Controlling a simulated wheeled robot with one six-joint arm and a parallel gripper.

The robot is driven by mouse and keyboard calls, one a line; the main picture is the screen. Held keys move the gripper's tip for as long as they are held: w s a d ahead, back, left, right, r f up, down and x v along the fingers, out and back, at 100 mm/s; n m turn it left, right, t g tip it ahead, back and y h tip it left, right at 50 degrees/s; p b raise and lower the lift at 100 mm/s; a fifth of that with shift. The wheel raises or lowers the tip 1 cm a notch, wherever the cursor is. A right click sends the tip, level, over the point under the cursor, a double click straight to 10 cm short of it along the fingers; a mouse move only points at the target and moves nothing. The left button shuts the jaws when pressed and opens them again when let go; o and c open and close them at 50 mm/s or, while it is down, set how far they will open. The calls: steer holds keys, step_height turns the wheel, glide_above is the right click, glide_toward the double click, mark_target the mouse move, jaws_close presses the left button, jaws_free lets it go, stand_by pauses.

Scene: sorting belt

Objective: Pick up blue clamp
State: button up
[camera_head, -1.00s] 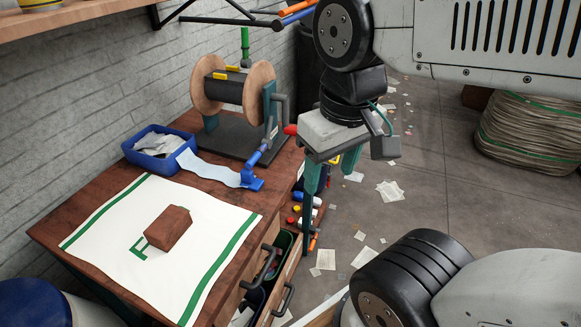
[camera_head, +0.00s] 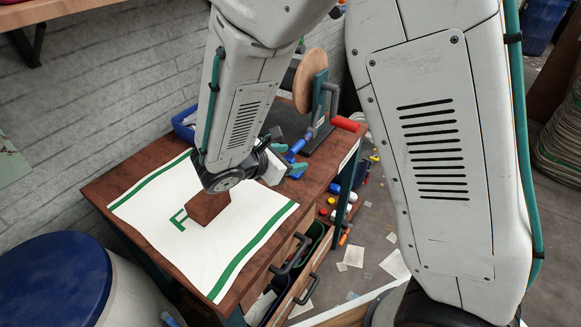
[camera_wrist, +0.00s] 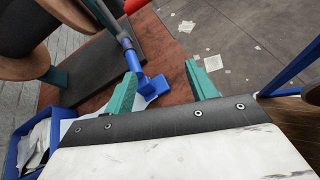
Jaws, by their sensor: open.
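The blue clamp (camera_wrist: 154,86) is at the edge of the brown table, close to my gripper. In the wrist view it shows between the two teal fingers of my gripper (camera_wrist: 162,68), nearer the left finger. A blue bar runs up from it. The fingers are apart, and I cannot tell whether either touches the clamp. In the head view my gripper (camera_head: 287,150) is at the table's far right edge, and only a bit of the blue clamp (camera_head: 294,149) shows beside it. My forearm hides much there.
A spool stand with a red crank handle (camera_head: 345,123) stands right behind the clamp. A blue bin (camera_wrist: 36,145) with pale sheets is on the left. A brown block (camera_head: 208,209) lies on a white cloth (camera_head: 240,228). Open drawers (camera_head: 300,270) stick out in front.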

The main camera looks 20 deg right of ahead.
steer(key=a+f+n, duration=0.1)
steer(key=w+a+f+n+t, duration=0.1)
steer(key=a+f, duration=0.1)
steer(key=w+a+f+n+t, duration=0.1)
steer(key=f+n, duration=0.1)
steer(key=shift+a+y, duration=0.3)
steer(key=shift+w+f+t, duration=0.2)
steer(key=shift+t, duration=0.2)
steer(key=x, duration=0.7)
steer(key=shift+d+f, duration=0.1)
steer(key=shift+d, duration=0.1)
steer(key=c, duration=1.1)
